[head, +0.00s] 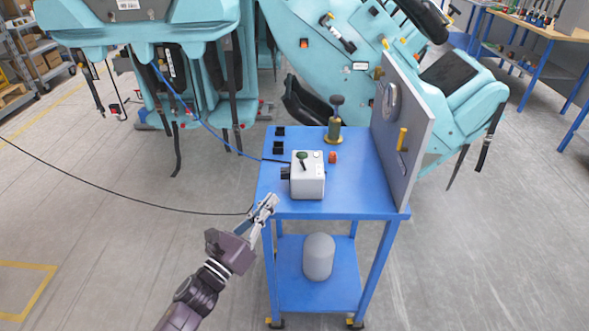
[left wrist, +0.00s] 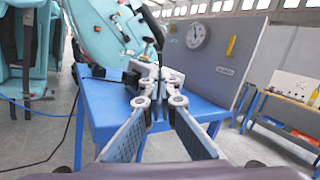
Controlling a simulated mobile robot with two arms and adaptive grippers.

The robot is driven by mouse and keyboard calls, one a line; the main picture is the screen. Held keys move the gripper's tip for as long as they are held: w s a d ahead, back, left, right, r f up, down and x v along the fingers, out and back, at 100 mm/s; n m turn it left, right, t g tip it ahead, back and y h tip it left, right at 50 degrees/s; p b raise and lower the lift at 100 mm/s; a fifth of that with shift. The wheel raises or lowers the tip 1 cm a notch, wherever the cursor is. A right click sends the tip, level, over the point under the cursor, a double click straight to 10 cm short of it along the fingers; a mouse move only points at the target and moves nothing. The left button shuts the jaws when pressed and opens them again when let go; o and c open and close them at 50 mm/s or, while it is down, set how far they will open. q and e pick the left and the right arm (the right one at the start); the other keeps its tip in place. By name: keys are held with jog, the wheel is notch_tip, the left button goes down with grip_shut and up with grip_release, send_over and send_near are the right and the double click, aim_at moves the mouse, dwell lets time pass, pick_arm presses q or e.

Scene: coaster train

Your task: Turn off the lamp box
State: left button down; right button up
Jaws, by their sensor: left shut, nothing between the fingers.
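The lamp box (head: 308,180) is a small white-grey box on top of the blue cart (head: 345,207). A dark green switch or knob (head: 302,156) and a small light round part sit on its upper face. Black plugs and a blue cable join its left side. My left gripper (head: 268,203) is shut and empty at the cart's front left corner, in front of and left of the box, apart from it. In the left wrist view, the closed fingers (left wrist: 160,84) cover most of the box (left wrist: 147,70). My right gripper is not in view.
A grey upright panel (head: 413,130) with a dial and yellow handle stands along the cart's right side.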

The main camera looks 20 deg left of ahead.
aim_at(302, 163)
pick_arm(q)
jog(key=p+x, duration=0.3)
jog(key=x, duration=0.9)
jog(key=shift+s, duration=0.1)
jog(key=shift+r+m+p, duration=0.1)
jog(key=shift+m+p, duration=0.2)
jog(key=shift+p, duration=0.2)
jog(key=shift+d+r+m+g+p, duration=0.1)
jog(key=shift+r+m+g+p, duration=0.1)
jog(key=shift+m+g+p, duration=0.5)
jog(key=shift+d+r+m+g+p, duration=0.2)
jog(key=shift+r+m+g+p, duration=0.15)
jog(key=shift+m+p, duration=0.55)
jog(key=shift+d+f+g, duration=0.1)
jog(key=shift+d+g, duration=0.05)
jog(key=shift+g, duration=0.1)
jog(key=shift+w+d, duration=0.1)
jog(key=shift+w, duration=0.1)
jog(key=shift+w+d, duration=0.1)
jog(key=shift+d, duration=0.2)
jog(key=shift+a, duration=0.1)
